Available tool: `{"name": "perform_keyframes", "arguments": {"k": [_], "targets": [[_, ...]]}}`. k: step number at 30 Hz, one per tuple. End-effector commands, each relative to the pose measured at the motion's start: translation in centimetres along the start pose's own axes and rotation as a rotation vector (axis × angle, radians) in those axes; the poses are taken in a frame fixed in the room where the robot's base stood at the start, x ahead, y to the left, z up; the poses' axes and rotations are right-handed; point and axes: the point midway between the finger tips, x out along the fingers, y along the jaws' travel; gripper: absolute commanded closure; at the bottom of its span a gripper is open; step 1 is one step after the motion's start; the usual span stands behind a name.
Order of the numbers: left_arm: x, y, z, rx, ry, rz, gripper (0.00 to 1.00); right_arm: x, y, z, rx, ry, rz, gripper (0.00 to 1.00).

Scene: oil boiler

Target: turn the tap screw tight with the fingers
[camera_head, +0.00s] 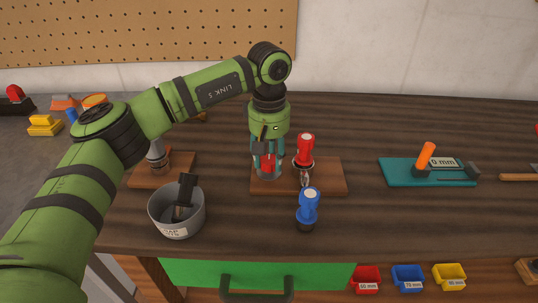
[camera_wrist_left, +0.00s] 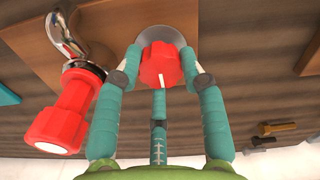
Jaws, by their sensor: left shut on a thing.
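The tap screw (camera_wrist_left: 160,66) is a ribbed red knob with a white line mark, in front of a round silver base (camera_wrist_left: 158,36). In the head view the red knob (camera_head: 267,163) shows between the fingers above the wooden board (camera_head: 325,177). My left gripper (camera_head: 267,168) comes down from above, and in the wrist view its teal fingers (camera_wrist_left: 160,85) are shut around the knob. The lower part of the screw is mostly hidden by the fingers. My right gripper is not in view.
A red-handled fitting (camera_head: 305,147) with a curved metal spout stands close right of my left gripper. A blue-handled piece (camera_head: 308,207) stands in front. A grey pot (camera_head: 176,225) is at front left. A teal board (camera_head: 400,172) lies right. Table between is clear.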

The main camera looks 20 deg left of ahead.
Motion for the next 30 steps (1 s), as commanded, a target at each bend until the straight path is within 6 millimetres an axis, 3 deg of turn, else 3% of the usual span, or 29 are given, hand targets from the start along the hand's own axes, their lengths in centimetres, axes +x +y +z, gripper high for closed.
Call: {"name": "perform_keyframes", "arguments": {"k": [17, 18, 20, 30], "targets": [[0.43, -0.09, 0.38, 0.044, -0.012, -0.010, 0.92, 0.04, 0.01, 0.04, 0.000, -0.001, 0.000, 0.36], [0.44, -0.09, 0.39, 0.044, -0.012, -0.010, 0.55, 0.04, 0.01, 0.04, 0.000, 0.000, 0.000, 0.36], [0.45, -0.09, 0.38, 0.044, -0.012, -0.010, 0.36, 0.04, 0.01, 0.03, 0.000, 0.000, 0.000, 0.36], [0.06, -0.06, 0.13, 0.039, -0.004, -0.004, 0.36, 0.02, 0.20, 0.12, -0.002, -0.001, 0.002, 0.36]]}}
